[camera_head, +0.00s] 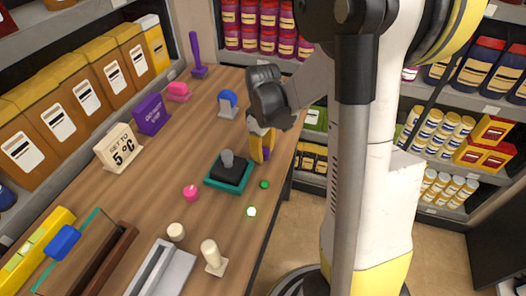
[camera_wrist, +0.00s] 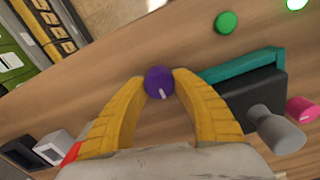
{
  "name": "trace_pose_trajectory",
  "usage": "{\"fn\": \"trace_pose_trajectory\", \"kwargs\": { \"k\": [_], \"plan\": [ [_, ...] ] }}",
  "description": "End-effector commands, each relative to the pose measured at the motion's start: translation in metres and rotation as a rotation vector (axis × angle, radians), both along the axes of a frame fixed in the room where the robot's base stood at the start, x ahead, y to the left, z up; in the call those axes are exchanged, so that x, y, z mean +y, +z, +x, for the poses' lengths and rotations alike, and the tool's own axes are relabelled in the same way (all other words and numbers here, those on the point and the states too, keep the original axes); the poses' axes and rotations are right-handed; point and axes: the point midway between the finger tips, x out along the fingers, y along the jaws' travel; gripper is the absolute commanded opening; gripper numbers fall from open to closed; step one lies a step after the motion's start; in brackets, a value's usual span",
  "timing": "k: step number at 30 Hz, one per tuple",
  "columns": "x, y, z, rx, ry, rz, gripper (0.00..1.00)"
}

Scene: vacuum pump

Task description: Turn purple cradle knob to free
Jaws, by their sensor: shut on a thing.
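The purple knob (camera_wrist: 159,83) is a small round dial with a white pointer line, seen in the wrist view near the middle. My gripper (camera_wrist: 159,80) has its two yellow fingers closed on the knob from both sides. The pointer line points toward the bottom of the wrist view, slightly right. In the head view my gripper (camera_head: 261,150) is low over the table's right edge, beside the teal base with a black block (camera_head: 228,178). A little purple shows between the fingers there; the rest of the knob is hidden.
A grey knob (camera_wrist: 278,128) stands on the black block beside the fingers. A green button (camera_head: 264,184) and a lit green light (camera_head: 251,211) lie near the table edge. A pink knob (camera_head: 190,193), a blue ball (camera_head: 228,98) and a "5 °C" sign (camera_head: 118,147) stand around.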

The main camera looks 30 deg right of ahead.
Motion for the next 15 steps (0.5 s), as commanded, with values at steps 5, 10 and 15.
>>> {"fn": "trace_pose_trajectory", "kwargs": {
  "k": [5,10,15],
  "plan": [
    [0.0002,-0.0004,-0.0005,0.001,0.007,0.000,0.02],
    [0.0002,-0.0004,-0.0004,0.001,0.006,0.000,0.02],
    [0.0001,-0.0004,-0.0004,0.001,0.006,0.000,0.55]
  ]
}}
